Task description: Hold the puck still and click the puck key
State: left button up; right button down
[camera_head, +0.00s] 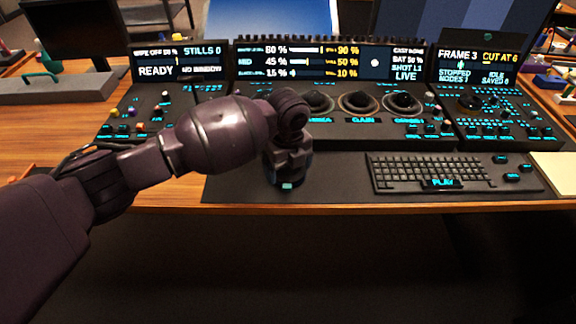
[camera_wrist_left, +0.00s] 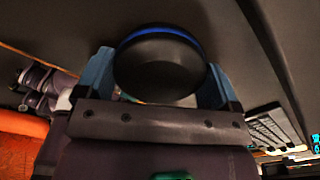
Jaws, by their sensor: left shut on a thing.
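My left gripper (camera_head: 288,166) points down at the front of the dark desk mat, left of the keyboard. It is shut on the puck (camera_head: 287,184), a dark round piece with a small lit cyan key on its front side. In the left wrist view the puck (camera_wrist_left: 158,68) is a black disc with a blue ring, sitting between the two blue fingers of my left gripper (camera_wrist_left: 157,80). The gripper hides most of the puck in the head view. My right gripper is in neither view.
A black keyboard (camera_head: 415,174) lies right of the puck, with several small keys beyond it. Behind stands the console with three trackballs, the middle one (camera_head: 358,102), and lit display screens (camera_head: 330,62). The wooden desk edge (camera_head: 400,206) runs close in front.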

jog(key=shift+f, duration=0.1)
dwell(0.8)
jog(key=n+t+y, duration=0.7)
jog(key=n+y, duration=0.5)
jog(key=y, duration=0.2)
send_near(288, 204)
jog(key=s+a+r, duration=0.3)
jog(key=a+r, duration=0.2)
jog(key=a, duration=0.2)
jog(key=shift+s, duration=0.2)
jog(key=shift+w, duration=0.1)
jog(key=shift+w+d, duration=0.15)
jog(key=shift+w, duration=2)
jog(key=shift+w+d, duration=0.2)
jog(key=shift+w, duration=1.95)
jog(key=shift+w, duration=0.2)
